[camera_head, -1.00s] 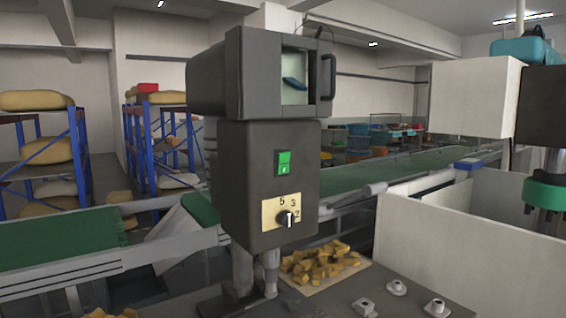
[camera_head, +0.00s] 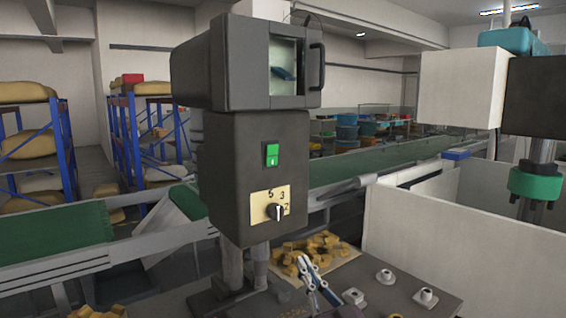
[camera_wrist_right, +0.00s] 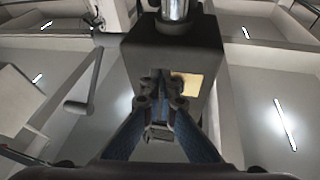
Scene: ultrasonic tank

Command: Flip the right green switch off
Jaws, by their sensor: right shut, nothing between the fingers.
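The green rocker switch (camera_head: 271,155) is on the front of a dark grey control box (camera_head: 256,205), above a yellow dial plate with a black knob (camera_head: 275,211). It is the only green switch I can make out. My right gripper (camera_head: 303,262) is low in the head view, below the box and apart from the switch, its fingers pointing up. It is shut and empty. In the right wrist view the closed fingers (camera_wrist_right: 162,97) are in front of the box (camera_wrist_right: 205,45), beside the dial plate (camera_wrist_right: 191,84); the switch does not show there. My left gripper is out of view.
A dark housing with a window (camera_head: 240,65) sits on top of the box. Yellow chunks (camera_head: 325,243) lie on a tray behind my right gripper. Metal fittings (camera_head: 384,276) stand to its right. White panels (camera_head: 455,225) bound the right side; a green conveyor (camera_head: 350,165) runs behind.

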